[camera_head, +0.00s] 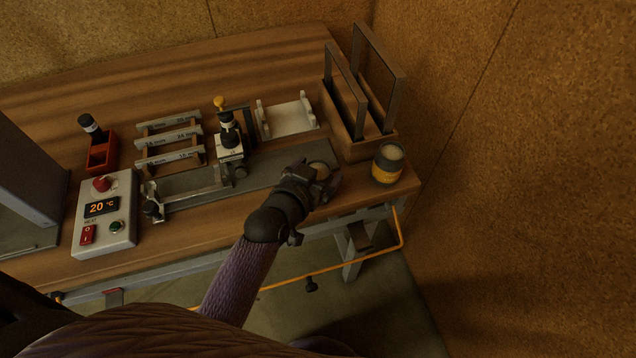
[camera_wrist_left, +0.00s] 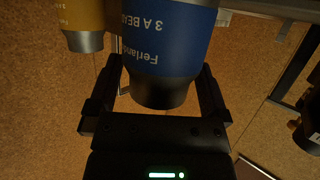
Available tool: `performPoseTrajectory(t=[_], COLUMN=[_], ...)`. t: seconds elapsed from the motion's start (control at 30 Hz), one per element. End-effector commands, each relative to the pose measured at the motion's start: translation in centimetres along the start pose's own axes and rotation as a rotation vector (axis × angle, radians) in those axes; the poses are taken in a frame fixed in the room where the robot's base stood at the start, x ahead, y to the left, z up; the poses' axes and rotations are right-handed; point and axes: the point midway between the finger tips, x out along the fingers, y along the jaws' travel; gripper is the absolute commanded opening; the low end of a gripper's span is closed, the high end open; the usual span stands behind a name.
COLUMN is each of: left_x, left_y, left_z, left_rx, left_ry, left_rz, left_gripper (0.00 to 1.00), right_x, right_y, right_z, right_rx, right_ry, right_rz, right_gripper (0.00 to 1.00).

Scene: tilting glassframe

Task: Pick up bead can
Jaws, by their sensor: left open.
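The bead can (camera_wrist_left: 168,40) is blue with a dark end and white lettering that partly reads "3 A BEA". In the left wrist view it sits between the two fingers of my left gripper (camera_wrist_left: 158,88), which are open on either side of it. In the head view the light round top of the can (camera_head: 319,169) shows at my left gripper (camera_head: 324,182), near the front right of the bench; the gripper hides its side. I cannot tell whether a finger touches it. My right gripper is not in view.
A yellow can (camera_head: 388,164) stands close by on the right, near the bench corner. Behind is a wooden box with upright frames (camera_head: 352,122). A white cradle (camera_head: 288,116), a clamp fixture (camera_head: 229,147) and a control box (camera_head: 105,215) stand further left. A cork wall bounds the right.

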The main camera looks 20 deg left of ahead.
Motion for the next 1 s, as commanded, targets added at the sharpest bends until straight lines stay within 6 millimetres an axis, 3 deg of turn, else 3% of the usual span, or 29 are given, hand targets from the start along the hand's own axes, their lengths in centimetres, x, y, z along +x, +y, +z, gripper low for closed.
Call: performPoseTrajectory(t=[0.17,0.2,0.63,0.83,0.87,1.0], left_x=[0.1,0.1,0.0,0.0,-0.1,-1.2], left_y=[0.0,0.0,0.0,0.0,0.0,0.0], left_z=[-0.1,-0.1,-0.1,-0.2,-0.4,-3.6], left_rx=[0.0,0.0,0.0,0.0,0.0,0.001], left_ry=[0.0,0.0,0.0,0.001,0.002,0.006], left_rz=[0.0,0.0,0.0,-0.001,-0.001,-0.001], left_gripper=[1.0,0.96,0.05,0.04,0.0,0.0], right_x=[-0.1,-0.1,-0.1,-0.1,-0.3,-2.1], right_y=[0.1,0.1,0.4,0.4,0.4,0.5], right_z=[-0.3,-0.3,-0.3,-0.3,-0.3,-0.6], right_rx=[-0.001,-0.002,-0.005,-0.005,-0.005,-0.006], right_ry=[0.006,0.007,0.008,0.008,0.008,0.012], right_rz=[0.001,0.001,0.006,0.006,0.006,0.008], right_gripper=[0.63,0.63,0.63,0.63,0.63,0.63])
